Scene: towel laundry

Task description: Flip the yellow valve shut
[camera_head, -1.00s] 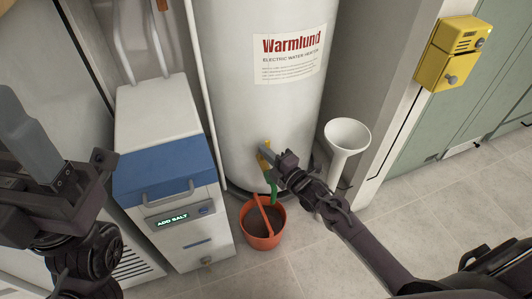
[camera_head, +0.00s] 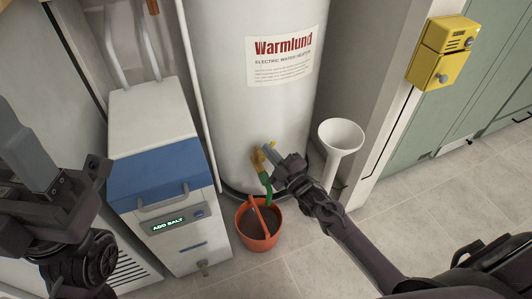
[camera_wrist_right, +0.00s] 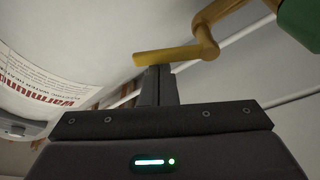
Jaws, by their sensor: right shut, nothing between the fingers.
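The yellow valve (camera_head: 269,153) sits low on the front of the white water heater (camera_head: 235,110), with a green hose (camera_head: 265,181) below it. In the right wrist view its flat yellow lever (camera_wrist_right: 172,56) lies crosswise just beyond my fingertips, beside the brass-coloured pipe (camera_wrist_right: 205,38). My right gripper (camera_head: 277,161) is shut and empty, its tips at the lever; whether they touch it I cannot tell. My left gripper (camera_head: 28,150) is at the left edge, far from the valve; its jaw opening is unclear.
An orange bucket (camera_head: 247,240) stands on the floor under the hose. A white and blue salt unit (camera_head: 150,170) stands left of the heater, and a white funnel (camera_head: 341,136) right of it. A yellow box (camera_head: 440,60) is on the wall at right.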

